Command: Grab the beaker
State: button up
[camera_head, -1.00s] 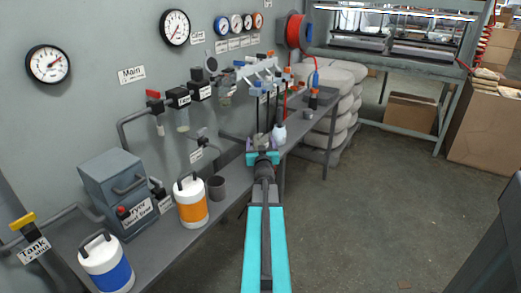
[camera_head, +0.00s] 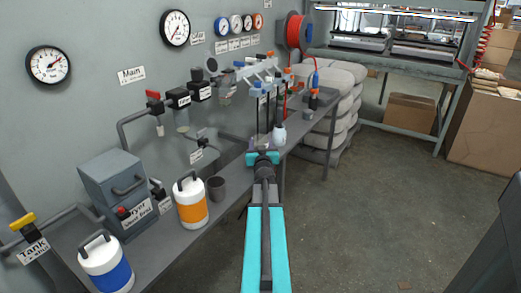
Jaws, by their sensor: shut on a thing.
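My gripper (camera_head: 262,158) is at the end of my teal arm, over the right part of the grey bench. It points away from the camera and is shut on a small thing. My gripper and wrist mostly hide that thing, so I cannot tell its shape or whether it is the beaker. A dark grey cup (camera_head: 217,188) stands upright on the bench, left of and nearer than my gripper, apart from it. A white round-bottomed vessel (camera_head: 280,134) shows just behind my gripper; I cannot tell whether they touch.
An orange-and-white canister (camera_head: 191,203) and a blue-and-white canister (camera_head: 105,262) stand on the bench (camera_head: 165,248). A grey box (camera_head: 118,192) is behind them. Pipes and valves (camera_head: 180,98) jut from the wall. The floor (camera_head: 370,215) at right is clear.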

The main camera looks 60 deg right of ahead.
jog(key=shift+s+r, duration=0.2)
jog(key=shift+r, duration=0.05)
dwell(0.4)
jog(key=shift+s+r+p, duration=0.6)
jog(key=shift+r+p, duration=0.05)
jog(key=shift+p, duration=0.4)
jog(key=s+r+p, duration=0.6)
jog(key=s+p, duration=0.1)
jog(key=s, duration=0.5)
jog(key=shift+p, duration=0.3)
jog(key=shift+s+a+r, duration=0.1)
jog(key=shift+s, duration=0.05)
jog(key=shift+s, duration=0.15)
dwell(0.5)
